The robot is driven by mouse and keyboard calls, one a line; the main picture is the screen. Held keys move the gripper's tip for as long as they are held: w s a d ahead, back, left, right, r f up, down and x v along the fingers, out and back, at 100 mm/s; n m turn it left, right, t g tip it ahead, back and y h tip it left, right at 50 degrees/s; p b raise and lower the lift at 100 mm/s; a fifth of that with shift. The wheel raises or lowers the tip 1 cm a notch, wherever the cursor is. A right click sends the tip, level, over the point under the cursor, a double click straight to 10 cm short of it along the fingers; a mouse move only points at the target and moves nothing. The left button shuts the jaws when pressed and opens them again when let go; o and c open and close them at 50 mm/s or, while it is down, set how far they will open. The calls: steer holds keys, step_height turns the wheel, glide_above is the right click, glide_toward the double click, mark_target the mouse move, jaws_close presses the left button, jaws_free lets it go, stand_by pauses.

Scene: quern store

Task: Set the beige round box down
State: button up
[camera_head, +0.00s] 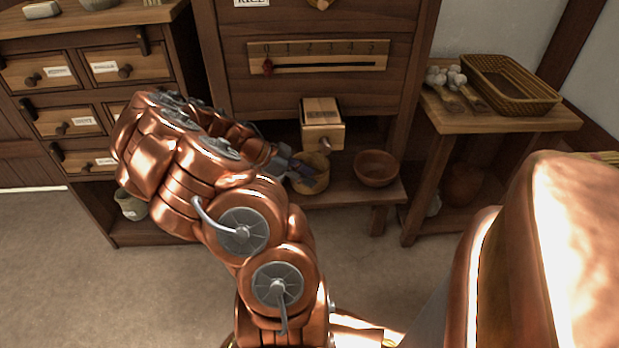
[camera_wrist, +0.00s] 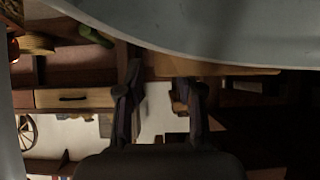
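A beige round box (camera_head: 312,184), an open tub with a dark inside, is at the low wooden bench under the wooden spout block. My gripper (camera_head: 297,170) is at its left side, with dark fingers overlapping its rim in the head view. I cannot tell if they touch it or if it rests fully on the bench. In the wrist view my gripper's two dark fingers (camera_wrist: 163,95) stand apart, with pale and brown background showing between them. No round box can be made out between them there.
A brown bowl (camera_head: 376,168) stands on the bench just right of the box. The spout block (camera_head: 322,137) is close above. A side table (camera_head: 500,122) with a wicker basket (camera_head: 511,84) is at right, and a drawer cabinet (camera_head: 75,122) at left. A large grey curved surface (camera_wrist: 230,25) fills the wrist view's top.

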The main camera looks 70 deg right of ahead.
steer(key=shift+s+d+f, duration=0.1)
steer(key=shift+s+f, duration=0.05)
steer(key=shift+f, duration=0.05)
jaws_close()
stand_by(0.6)
